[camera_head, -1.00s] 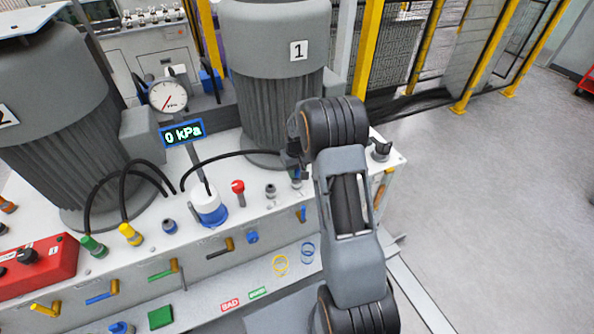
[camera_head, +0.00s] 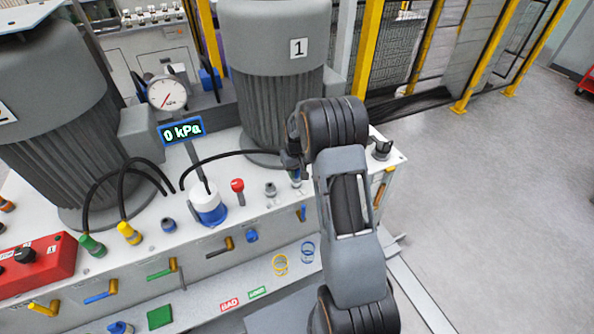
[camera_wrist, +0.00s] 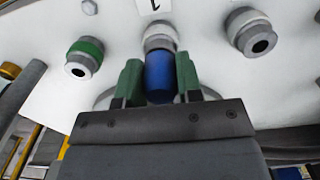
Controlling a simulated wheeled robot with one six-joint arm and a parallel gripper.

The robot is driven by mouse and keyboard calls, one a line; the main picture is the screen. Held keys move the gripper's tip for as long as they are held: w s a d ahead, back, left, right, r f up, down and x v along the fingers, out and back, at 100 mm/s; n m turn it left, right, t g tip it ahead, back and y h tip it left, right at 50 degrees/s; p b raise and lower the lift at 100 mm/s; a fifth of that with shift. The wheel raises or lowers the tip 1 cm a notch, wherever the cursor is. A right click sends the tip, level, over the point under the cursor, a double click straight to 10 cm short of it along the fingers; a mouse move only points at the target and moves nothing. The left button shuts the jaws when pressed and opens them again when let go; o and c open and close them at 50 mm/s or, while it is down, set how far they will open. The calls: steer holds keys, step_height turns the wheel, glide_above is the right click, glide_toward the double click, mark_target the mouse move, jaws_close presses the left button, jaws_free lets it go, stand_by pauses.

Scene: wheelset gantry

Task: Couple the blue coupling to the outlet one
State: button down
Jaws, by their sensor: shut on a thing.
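The blue coupling (camera_wrist: 159,77) sits between the two green fingers of my gripper (camera_wrist: 160,82) in the wrist view, and the fingers are shut on it. A grey outlet fitting (camera_wrist: 160,37) is directly beyond it, in line, beneath a tag marked 1 (camera_wrist: 153,4) that appears upside down. The coupling's far end overlaps the fitting in this view; I cannot tell whether it is seated. In the head view my gripper (camera_head: 295,170) is low over the panel, and my arm hides part of it.
In the wrist view a green-ringed fitting (camera_wrist: 84,56) is at the left and a bare grey fitting (camera_wrist: 250,32) at the right. In the head view a red-topped valve (camera_head: 238,186), a gauge (camera_head: 167,93) reading 0 kPa on its display (camera_head: 181,131), and motor 1 (camera_head: 275,70) stand close by.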

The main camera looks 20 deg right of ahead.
steer(key=c, duration=0.7)
jaws_free()
step_height(320, 180, up, 14)
steer(key=b, duration=0.1)
steer(key=shift+f, duration=0.15)
